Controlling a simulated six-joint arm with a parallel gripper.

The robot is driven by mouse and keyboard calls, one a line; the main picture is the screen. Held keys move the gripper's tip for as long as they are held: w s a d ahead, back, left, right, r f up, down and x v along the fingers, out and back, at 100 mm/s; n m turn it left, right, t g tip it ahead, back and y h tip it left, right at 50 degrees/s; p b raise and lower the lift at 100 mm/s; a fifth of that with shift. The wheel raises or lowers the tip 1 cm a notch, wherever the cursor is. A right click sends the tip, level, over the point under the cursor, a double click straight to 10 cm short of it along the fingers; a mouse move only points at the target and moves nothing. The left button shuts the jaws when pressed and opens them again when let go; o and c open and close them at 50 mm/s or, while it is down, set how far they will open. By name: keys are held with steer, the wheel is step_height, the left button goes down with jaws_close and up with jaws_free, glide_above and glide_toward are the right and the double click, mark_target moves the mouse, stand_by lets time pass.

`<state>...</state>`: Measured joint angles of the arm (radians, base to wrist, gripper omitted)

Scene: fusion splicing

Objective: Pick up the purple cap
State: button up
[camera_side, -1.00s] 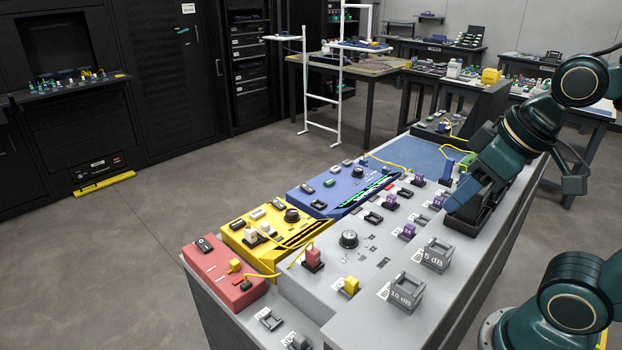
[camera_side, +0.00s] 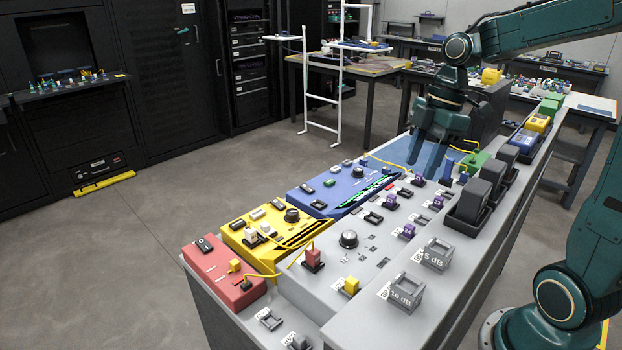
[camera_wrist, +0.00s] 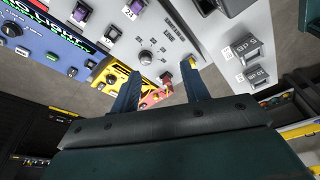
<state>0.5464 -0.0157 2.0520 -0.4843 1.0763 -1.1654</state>
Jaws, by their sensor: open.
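Several small purple caps sit in dark holders along the grey panel; one (camera_side: 419,180) is at the far end, another (camera_side: 438,201) is right of it, and a third (camera_side: 409,230) is nearer the side camera. I cannot tell which one the task means. In the wrist view, one purple cap (camera_wrist: 82,12) shows at the top left and another (camera_wrist: 137,6) at the top edge by a "24" label. My gripper (camera_side: 430,162) is open and empty, pointing down above the far part of the bench, beyond the caps. In the wrist view its fingers (camera_wrist: 158,82) stand apart with nothing between them.
Blue (camera_side: 343,187), yellow (camera_side: 275,232) and red (camera_side: 222,272) instrument boxes line the left. Grey 5 dB (camera_side: 437,254) and 10 dB (camera_side: 407,290) blocks stand at the front right. Tall dark grey blocks (camera_side: 470,203) stand at the right edge. Yellow cables loop over the bench.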

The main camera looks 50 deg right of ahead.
steer(key=d+f+n+y, duration=0.1)
steer(key=d+f+n, duration=0.1)
steer(key=d, duration=0.3)
steer(key=w+d+f+n+g+y, duration=0.1)
steer(key=d+f+n, duration=0.2)
steer(key=d+n, duration=0.1)
steer(key=shift+w+d+f, duration=0.15)
steer(key=shift+d+f, duration=0.2)
steer(key=shift+d, duration=0.15)
steer(key=shift+a, duration=0.1)
glide_above(410, 226)
steer(key=d, duration=0.3)
steer(key=shift+f, duration=3.95)
steer(key=shift+x, duration=2.6)
steer(key=shift+a, duration=0.2)
steer(key=shift+r, duration=0.1)
